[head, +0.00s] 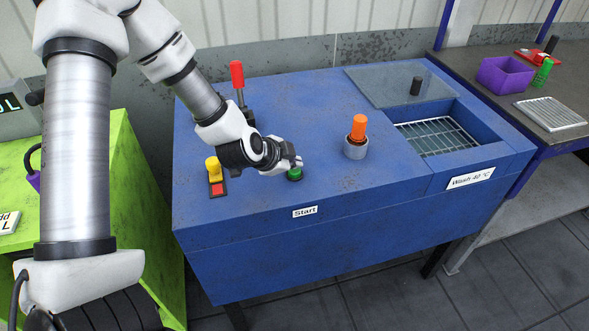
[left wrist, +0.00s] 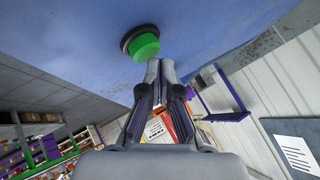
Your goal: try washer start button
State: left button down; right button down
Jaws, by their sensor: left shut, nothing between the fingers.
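The blue washer (head: 260,235) stands in the middle of the head view. Its green start button (head: 295,174) sits in a dark ring on the top, above a "Start" label (head: 305,211). My left gripper (head: 297,162) is shut and empty, with its fingertips just above and behind the button. In the left wrist view the green button (left wrist: 146,47) is just beyond the tips of my left gripper (left wrist: 160,65). I cannot tell whether the tips touch it. My right gripper is in neither view.
On the washer are a red-handled lever (head: 237,75), a yellow knob on a red-and-black base (head: 213,168), an orange lamp (head: 358,128) and an open basin with a grid (head: 437,135). A bench at right holds a purple bin (head: 506,74). A green table (head: 125,160) stands left.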

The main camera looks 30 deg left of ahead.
aim_at(293, 171)
pick_arm(q)
jog(key=shift+f, duration=0.55)
dwell(0.6)
jog(key=shift+r+p, duration=0.85)
jog(key=shift+r, duration=0.1)
notch_tip(293, 171, up, 5)
jog(key=p, duration=0.5)
jog(key=shift+r+p, duration=0.1)
jog(key=shift+p, duration=0.25)
dwell(0.5)
